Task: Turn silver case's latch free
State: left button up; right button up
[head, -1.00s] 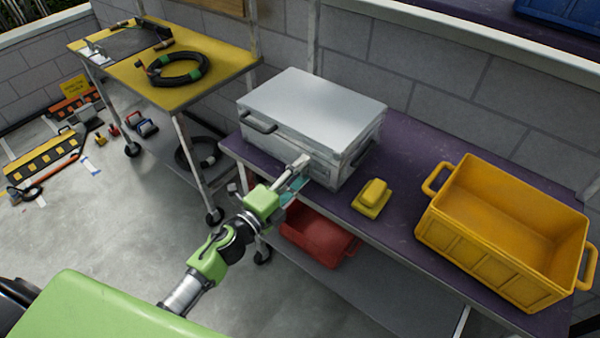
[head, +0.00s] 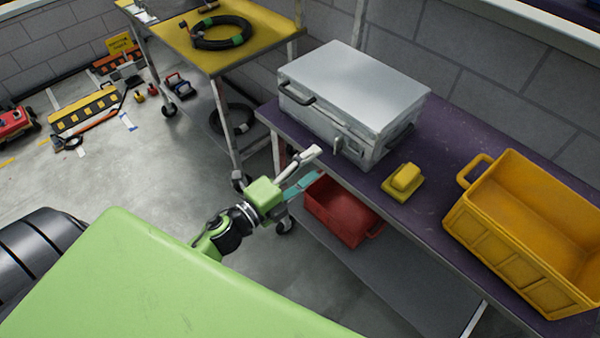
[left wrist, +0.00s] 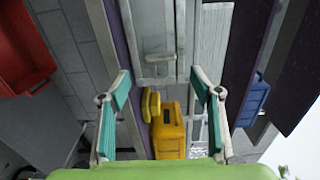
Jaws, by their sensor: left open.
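The silver case (head: 352,88) lies flat with its lid shut on the purple-topped bench. Its front faces my left gripper, with a dark carry handle (head: 297,95) toward the left end. The small latch (head: 339,143) shows on the front near the right end. In the left wrist view the latch (left wrist: 160,57) is a short pale bar on the case's face (left wrist: 152,20), framed between the fingers. My left gripper (head: 316,165) is open and empty, a little apart from the case in front of the latch. It also shows in the left wrist view (left wrist: 160,78). My right gripper is out of view.
A yellow block (head: 404,181) sits on the bench (head: 445,150) right of the case, then a yellow crate (head: 520,262). A red bin (head: 338,212) stands on the lower shelf below my gripper. A yellow-topped cart (head: 250,55) stands at the back left.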

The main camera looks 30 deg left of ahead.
pick_arm(q)
jog(key=v, duration=0.3)
jog(key=shift+s+a, duration=0.15)
jog(key=shift+s, duration=0.15)
jog(key=s+a+f+n+g+y, duration=0.2)
jog(key=s+f+n, duration=0.15)
jog(key=f, duration=0.65)
jog(key=s+a+f+n+g+y, duration=0.15)
jog(key=f+n, duration=0.25)
jog(key=f, duration=0.6)
jog(key=s+a+f+n+g+y, duration=0.1)
jog(key=s+f+n+g+y, duration=0.2)
jog(key=f, duration=0.8)
jog(key=s+f+n+g, duration=0.3)
jog(key=s+f, duration=0.4)
jog(key=s, duration=0.3)
jog(key=s+d+f+n+g, duration=0.1)
jog(key=s+f+n+g, duration=0.2)
jog(key=s+f, duration=0.4)
jog(key=s+d+f+n+g, duration=0.1)
jog(key=s+f+n+g, duration=0.2)
jog(key=s+f, duration=0.4)
jog(key=s, duration=0.6)
jog(key=shift+s+d, duration=0.25)
jog(key=shift+s, duration=0.1)
jog(key=shift+g, duration=0.25)
